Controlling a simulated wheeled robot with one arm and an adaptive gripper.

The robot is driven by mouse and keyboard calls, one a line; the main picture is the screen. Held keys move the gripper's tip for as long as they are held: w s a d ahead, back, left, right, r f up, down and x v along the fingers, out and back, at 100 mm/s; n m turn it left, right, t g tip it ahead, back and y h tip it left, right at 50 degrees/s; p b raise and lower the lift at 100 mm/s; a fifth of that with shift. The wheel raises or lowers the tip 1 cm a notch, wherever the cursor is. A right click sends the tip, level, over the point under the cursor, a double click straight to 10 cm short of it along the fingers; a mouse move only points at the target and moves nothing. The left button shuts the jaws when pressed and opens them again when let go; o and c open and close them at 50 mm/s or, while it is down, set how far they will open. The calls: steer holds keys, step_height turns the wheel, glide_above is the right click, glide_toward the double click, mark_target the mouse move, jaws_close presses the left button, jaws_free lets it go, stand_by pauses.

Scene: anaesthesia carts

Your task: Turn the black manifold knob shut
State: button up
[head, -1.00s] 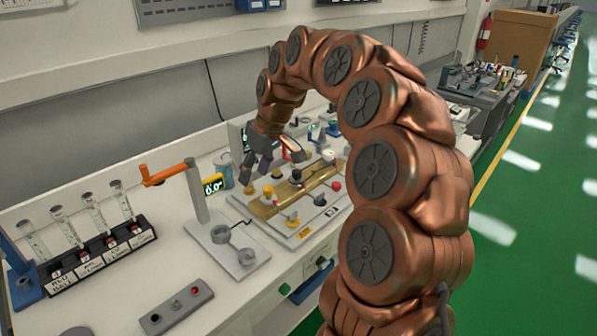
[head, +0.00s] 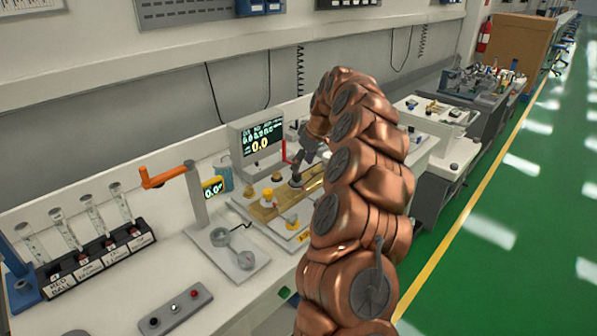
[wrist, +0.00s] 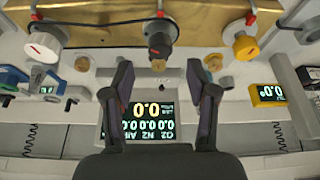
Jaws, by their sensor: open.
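The black manifold knob (wrist: 160,38) shows in the wrist view with a red mark on its face. It stands on the brass manifold (wrist: 105,28). My gripper (wrist: 160,75) is open and empty. Its two fingers are spread below the knob in the picture, one to each side of the knob's line, and they appear apart from it. In the head view my gripper (head: 296,183) is over the brass manifold (head: 262,211). I cannot make out the black knob there; my gripper and arm cover part of the manifold.
A white knob (wrist: 42,47) and a yellow knob (wrist: 243,45) flank the black knob. A lit display (head: 262,137) stands behind the manifold. An orange-handled stand (head: 196,190) and a rack of tubes (head: 97,262) are to the left on the bench.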

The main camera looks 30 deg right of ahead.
mark_target(297, 174)
steer(key=p+x, duration=0.1)
steer(key=x, duration=0.4)
steer(key=shift+a+f, duration=0.1)
steer(key=shift+f, duration=0.05)
